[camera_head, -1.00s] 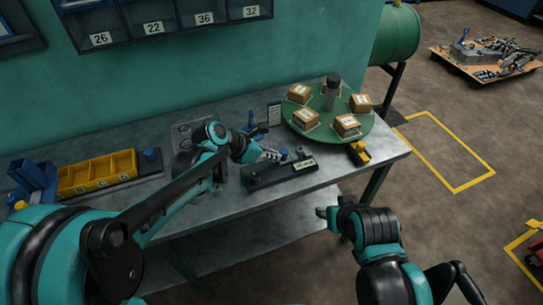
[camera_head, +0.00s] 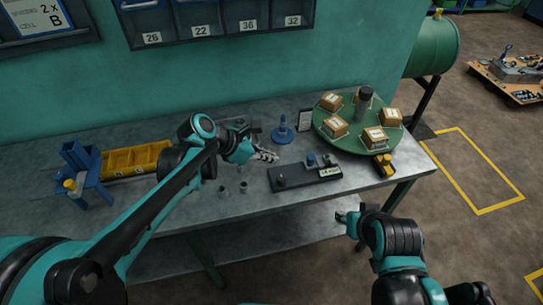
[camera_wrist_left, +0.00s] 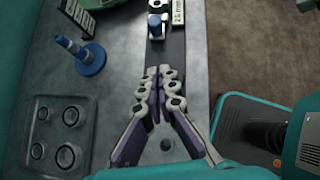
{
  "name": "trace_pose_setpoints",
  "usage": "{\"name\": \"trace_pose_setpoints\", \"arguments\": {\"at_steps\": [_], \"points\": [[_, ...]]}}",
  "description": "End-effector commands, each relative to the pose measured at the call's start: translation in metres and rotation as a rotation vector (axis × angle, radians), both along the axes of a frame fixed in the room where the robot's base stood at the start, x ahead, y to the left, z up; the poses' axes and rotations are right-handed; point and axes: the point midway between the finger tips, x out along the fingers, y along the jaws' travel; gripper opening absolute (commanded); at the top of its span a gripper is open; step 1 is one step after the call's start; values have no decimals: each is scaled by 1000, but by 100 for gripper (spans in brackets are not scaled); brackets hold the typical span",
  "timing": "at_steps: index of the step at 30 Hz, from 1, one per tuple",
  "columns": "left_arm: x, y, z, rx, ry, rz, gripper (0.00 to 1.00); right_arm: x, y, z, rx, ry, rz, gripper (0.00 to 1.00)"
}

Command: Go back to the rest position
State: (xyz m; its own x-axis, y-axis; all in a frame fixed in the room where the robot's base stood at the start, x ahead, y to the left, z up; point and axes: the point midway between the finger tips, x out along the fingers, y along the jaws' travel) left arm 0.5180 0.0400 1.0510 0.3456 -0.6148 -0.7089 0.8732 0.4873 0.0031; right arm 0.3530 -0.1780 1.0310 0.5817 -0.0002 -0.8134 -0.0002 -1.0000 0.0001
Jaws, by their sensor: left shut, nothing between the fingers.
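My left gripper (camera_head: 266,156) is shut and empty. In the head view it shows above the bench, just left of the dark fixture bar (camera_head: 290,182). In the left wrist view its closed fingertips (camera_wrist_left: 160,72) appear in front of the same bar (camera_wrist_left: 172,50), with nothing between them. My right gripper (camera_head: 345,216) is small in the head view, in front of the bench's front edge; I cannot tell whether its fingers are apart.
A blue stand (camera_head: 282,132) and a green turntable (camera_head: 362,143) with several boxes are on the bench (camera_head: 235,208). Yellow bins (camera_head: 130,160) and a blue holder (camera_head: 85,172) are at left. A yellow-and-black item (camera_head: 384,165) lies near the right edge.

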Motion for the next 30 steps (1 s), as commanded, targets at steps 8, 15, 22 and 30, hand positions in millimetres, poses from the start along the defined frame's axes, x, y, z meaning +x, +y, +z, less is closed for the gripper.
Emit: {"name": "trace_pose_setpoints", "arguments": {"at_steps": [8,15,22,30], "points": [[0,0,0,2,-2,-1,0,0,0,0,0,0,0,40],[-31,20,3,230,-209,-203,0,0,0,0,0,0,0,40],[-97,72,-2,769,-583,-753,0,0,0,0,0,0,0,40],[-152,124,-15,1279,-799,-1433,0,0,0,0,0,0,0,40]]}}
